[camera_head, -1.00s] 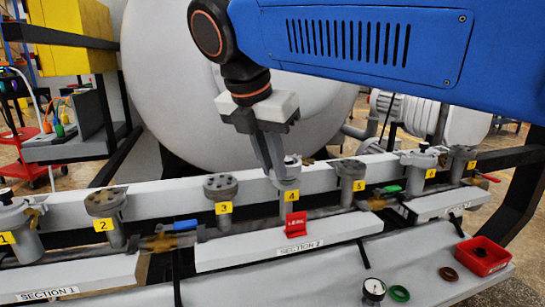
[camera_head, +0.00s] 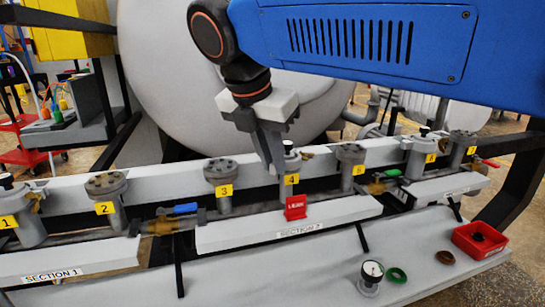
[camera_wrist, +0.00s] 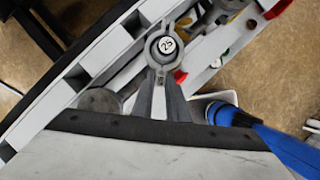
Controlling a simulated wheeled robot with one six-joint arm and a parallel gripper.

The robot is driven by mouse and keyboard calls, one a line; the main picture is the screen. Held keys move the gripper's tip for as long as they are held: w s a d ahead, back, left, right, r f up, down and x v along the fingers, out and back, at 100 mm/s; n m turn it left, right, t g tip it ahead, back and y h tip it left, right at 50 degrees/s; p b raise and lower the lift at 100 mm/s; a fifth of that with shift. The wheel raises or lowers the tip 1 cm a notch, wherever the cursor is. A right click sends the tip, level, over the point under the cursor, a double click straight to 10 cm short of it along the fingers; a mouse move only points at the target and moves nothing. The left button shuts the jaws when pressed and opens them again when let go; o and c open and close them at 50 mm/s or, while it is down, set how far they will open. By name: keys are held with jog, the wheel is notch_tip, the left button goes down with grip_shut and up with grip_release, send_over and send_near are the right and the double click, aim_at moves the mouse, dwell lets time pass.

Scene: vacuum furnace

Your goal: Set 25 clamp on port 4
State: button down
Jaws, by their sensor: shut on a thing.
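Port 4 (camera_head: 287,190), a grey upright stub with a yellow label reading 4, stands in the middle of the row on the white rail. My gripper (camera_head: 279,170) reaches down to its top from the left and covers part of it. In the wrist view, my gripper (camera_wrist: 161,75) is shut on a grey ring-shaped clamp (camera_wrist: 152,54) with lugs at its sides. A white cap (camera_wrist: 168,46) marked 25 shows inside the ring. The ring is around the port top as seen from above. I cannot tell how far down it sits.
A red tag (camera_head: 295,207) stands in front of port 4. Port 3 (camera_head: 222,174) and port 5 (camera_head: 350,157) flank it. A blue-handled valve (camera_head: 178,210) is on the left. A gauge (camera_head: 371,273), a green ring (camera_head: 397,275), a brown ring (camera_head: 445,258) and a red bin (camera_head: 467,245) lie in front.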

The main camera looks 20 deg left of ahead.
dwell(0.3)
jog(key=c, duration=1.7)
grip_release()
jog(key=shift+o, duration=0.2)
jog(key=v, duration=1.7)
jog(key=shift+r, duration=0.2)
